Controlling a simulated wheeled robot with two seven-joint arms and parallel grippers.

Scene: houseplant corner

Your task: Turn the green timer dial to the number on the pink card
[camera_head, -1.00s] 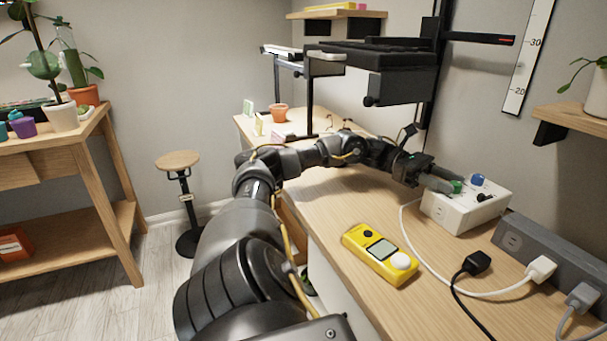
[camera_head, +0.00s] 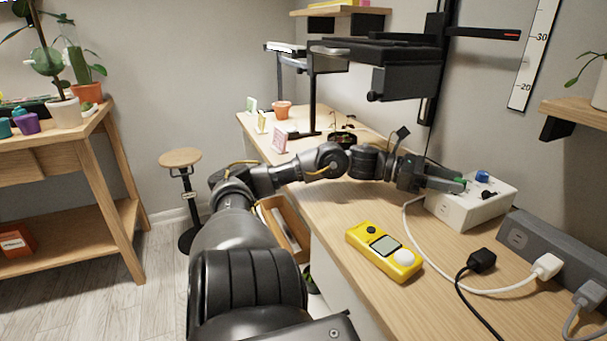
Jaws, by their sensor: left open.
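The white timer box (camera_head: 462,212) stands at the right of the wooden bench. Its green dial (camera_head: 466,181) is mostly hidden by my left gripper. A blue dial (camera_head: 482,177) and a black dial (camera_head: 488,194) show beside it. My left gripper (camera_head: 461,184) is open, its fingertips at the green dial. I cannot tell whether they touch it, nor read the dial's setting. The pink card (camera_head: 280,141) stands at the back left of the bench, too small to read. My right gripper is out of view.
A yellow meter (camera_head: 384,251) lies in front of the box. A green card (camera_head: 251,106), a yellow card (camera_head: 261,123) and an orange pot (camera_head: 282,109) stand near the pink card. A black lamp rig (camera_head: 375,60) hangs above.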

